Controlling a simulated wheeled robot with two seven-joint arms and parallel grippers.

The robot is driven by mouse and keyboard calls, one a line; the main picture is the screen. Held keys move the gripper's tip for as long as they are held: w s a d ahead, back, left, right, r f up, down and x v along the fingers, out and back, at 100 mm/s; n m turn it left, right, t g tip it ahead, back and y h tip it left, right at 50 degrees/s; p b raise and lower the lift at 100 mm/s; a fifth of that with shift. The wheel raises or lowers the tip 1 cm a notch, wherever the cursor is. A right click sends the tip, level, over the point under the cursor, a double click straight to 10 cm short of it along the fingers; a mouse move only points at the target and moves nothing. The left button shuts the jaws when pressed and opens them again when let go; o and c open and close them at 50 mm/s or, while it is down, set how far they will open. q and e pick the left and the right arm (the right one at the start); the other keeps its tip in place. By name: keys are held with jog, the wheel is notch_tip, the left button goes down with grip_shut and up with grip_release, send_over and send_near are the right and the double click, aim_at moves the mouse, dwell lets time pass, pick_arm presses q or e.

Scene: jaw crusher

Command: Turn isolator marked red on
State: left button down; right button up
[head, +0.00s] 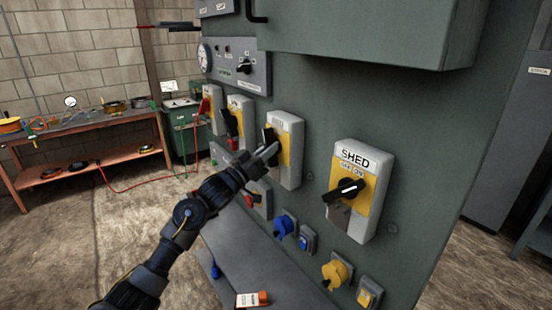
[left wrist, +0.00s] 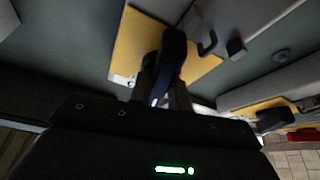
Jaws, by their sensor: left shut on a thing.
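A grey isolator box (head: 290,135) with a yellow plate sits on the green cabinet, third along the row. Its label is too small to read surely. My left gripper (head: 268,152) is at its front, shut on the black rotary handle (left wrist: 172,55), which shows against the yellow plate in the left wrist view. The handle's exact angle is partly hidden by the gripper. The isolator labelled SHED (head: 358,215), nearer on the right, has a black handle and OFF and ON marks. My right gripper is not in view.
Blue (head: 284,226) and yellow (head: 337,272) sockets stick out below the isolators. A grey ledge (head: 245,262) runs under the row, with a small orange-and-white box (head: 252,299) on it. A workbench (head: 85,130) stands at the far left; the floor before it is mostly clear.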

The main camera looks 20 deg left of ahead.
pick_arm(q)
jog(key=m+g+h+b, duration=0.1)
jog(key=m, duration=0.2)
jog(key=m+g+h+b, duration=0.1)
jog(key=m+b, duration=0.1)
jog(key=m, duration=0.1)
jog(key=m+g+h+b, duration=0.1)
jog(key=m+h+b, duration=0.1)
jog(key=m, duration=0.1)
jog(key=shift+a+r+m, duration=0.25)
jog(key=shift+m, duration=0.05)
jog(key=m+g+h+b, duration=0.1)
jog(key=m+g+b, duration=0.1)
jog(key=m, duration=0.2)
jog(key=shift+m, duration=0.3)
jog(key=shift+d+r+m+g+h+b, duration=0.1)
jog(key=shift+m+g+h+b, duration=0.3)
jog(key=shift+m+g, duration=0.8)
jog(key=shift+m+t, duration=0.3)
jog(key=shift+m, duration=0.2)
